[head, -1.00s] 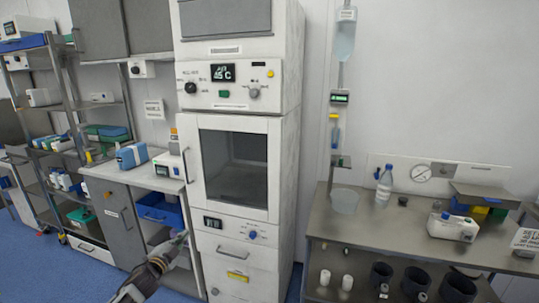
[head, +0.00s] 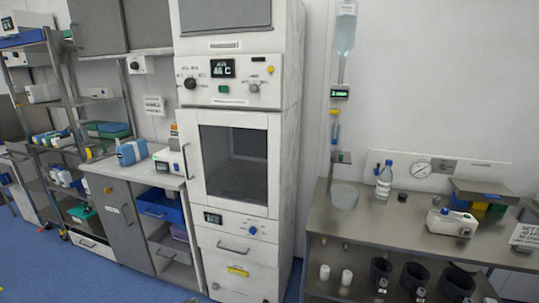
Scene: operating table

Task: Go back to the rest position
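Neither of my grippers nor any part of my arms shows in the head view. A tall white warming cabinet (head: 239,228) stands in the middle, with its glass-fronted door (head: 234,165) closed. A lit display (head: 222,68) on its upper panel shows a temperature. The drawers (head: 238,272) below the door look shut.
A metal bench (head: 400,226) stands at the right, with a clear bottle (head: 384,182) and a white device (head: 452,222) on it. Dark cups (head: 414,277) sit on its lower shelf. A loaded rack (head: 62,130) stands at the left. Blue floor (head: 60,275) is clear at the lower left.

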